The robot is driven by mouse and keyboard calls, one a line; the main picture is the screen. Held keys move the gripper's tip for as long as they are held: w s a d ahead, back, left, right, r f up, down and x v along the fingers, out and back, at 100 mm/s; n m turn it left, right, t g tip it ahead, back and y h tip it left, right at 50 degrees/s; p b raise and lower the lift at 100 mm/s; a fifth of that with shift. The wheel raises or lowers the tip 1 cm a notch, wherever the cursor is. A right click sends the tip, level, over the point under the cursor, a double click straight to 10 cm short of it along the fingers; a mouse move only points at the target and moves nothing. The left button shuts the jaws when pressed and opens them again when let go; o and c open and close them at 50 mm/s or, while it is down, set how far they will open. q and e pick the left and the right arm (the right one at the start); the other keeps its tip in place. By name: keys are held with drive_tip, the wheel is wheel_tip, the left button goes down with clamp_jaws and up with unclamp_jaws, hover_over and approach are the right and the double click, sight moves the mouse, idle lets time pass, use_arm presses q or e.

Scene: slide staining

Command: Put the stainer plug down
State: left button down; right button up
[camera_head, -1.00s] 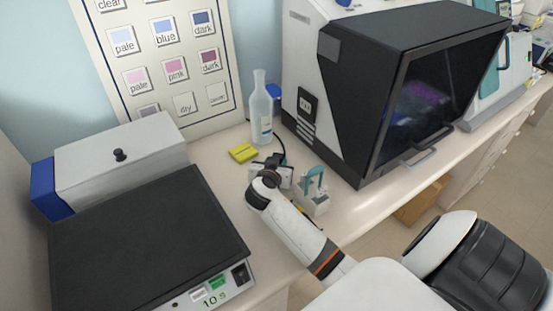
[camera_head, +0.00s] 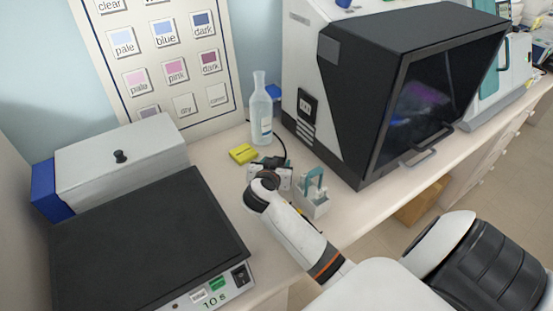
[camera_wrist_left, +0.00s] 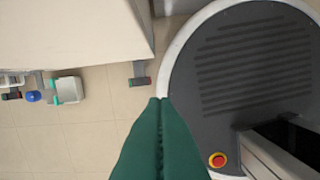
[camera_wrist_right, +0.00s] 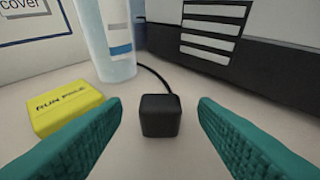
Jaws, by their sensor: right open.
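The black stainer plug (camera_wrist_right: 160,116) sits on the white counter in the right wrist view, with its cable running back behind it past the bottle. My right gripper (camera_wrist_right: 160,112) is open, one teal finger on each side of the plug with a visible gap to both. In the head view my right gripper (camera_head: 276,176) is low over the counter in front of the bottle, and my wrist partly hides the plug area. My left gripper (camera_wrist_left: 160,100) is away from the counter above the floor, its teal fingers together and empty.
The bottle (camera_head: 260,110) stands behind. The dark-windowed stainer (camera_head: 395,85) with a socket is at right. A small rack with a teal handle (camera_head: 313,193) is close right of the gripper. A black-topped heater (camera_head: 145,240) is left.

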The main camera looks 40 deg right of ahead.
drive_tip(key=b+v, duration=0.1)
drive_tip(key=v, duration=0.5)
drive_tip(key=shift+s+a+f, duration=0.1)
drive_tip(key=shift+a+f, duration=0.05)
